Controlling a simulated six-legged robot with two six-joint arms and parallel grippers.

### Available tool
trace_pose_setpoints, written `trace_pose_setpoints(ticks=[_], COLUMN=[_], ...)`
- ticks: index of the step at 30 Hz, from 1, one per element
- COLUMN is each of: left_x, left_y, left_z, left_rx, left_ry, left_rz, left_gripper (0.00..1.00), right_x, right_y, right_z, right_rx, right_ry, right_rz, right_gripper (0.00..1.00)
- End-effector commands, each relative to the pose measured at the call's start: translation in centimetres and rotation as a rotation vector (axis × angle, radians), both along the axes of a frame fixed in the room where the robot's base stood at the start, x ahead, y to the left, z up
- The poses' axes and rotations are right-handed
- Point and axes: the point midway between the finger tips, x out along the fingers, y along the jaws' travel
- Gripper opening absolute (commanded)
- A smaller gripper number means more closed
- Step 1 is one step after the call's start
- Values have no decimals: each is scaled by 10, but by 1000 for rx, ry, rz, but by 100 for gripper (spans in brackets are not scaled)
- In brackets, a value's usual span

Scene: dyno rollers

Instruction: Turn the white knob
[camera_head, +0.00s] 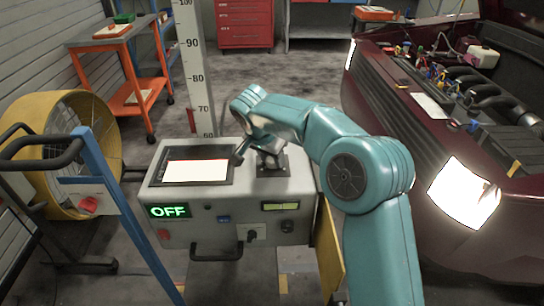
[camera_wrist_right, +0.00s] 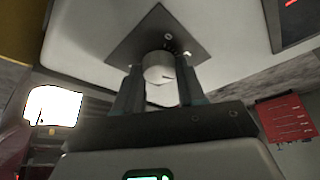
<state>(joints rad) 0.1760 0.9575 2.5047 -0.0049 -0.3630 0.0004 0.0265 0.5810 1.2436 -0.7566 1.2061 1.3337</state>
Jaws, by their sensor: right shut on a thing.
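The white knob (camera_wrist_right: 157,67) stands on a dark square plate (camera_wrist_right: 152,36) and carries a small dark mark. In the head view the plate (camera_head: 272,170) is on top of the grey control box (camera_head: 210,225), and my right gripper mostly hides the knob. My right gripper (camera_head: 264,154) reaches down over the plate. In the right wrist view, the fingers of this gripper (camera_wrist_right: 159,86) are on both sides of the knob and shut on it. My left gripper is not in view.
The box has a lit screen (camera_head: 196,171) and a green OFF display (camera_head: 169,211). A tall ruler (camera_head: 193,75) stands behind it. A dark red car (camera_head: 425,130) is at right. A yellow fan (camera_head: 105,125) and a blue-framed cart (camera_head: 110,200) are at left.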

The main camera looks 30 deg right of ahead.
Motion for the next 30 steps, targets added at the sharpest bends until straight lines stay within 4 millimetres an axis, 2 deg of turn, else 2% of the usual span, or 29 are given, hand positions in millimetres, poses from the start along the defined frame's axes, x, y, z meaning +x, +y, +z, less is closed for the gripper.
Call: trace_pose_setpoints(ticks=[20,21,22,23,30], left_x=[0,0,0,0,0], left_y=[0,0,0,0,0], left_z=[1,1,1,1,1], left_rx=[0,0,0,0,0], left_ry=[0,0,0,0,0], left_rz=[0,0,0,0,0], left_gripper=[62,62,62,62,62], right_x=[0,0,0,0,0], right_y=[1,1,1,1,1], right_z=[-1,-1,-1,-1,-1], right_rx=[4,4,3,3,2], right_ry=[4,4,4,4,2], right_rz=[-56,-56,-56,-56,-56], right_gripper=[9,49,59,64,64])
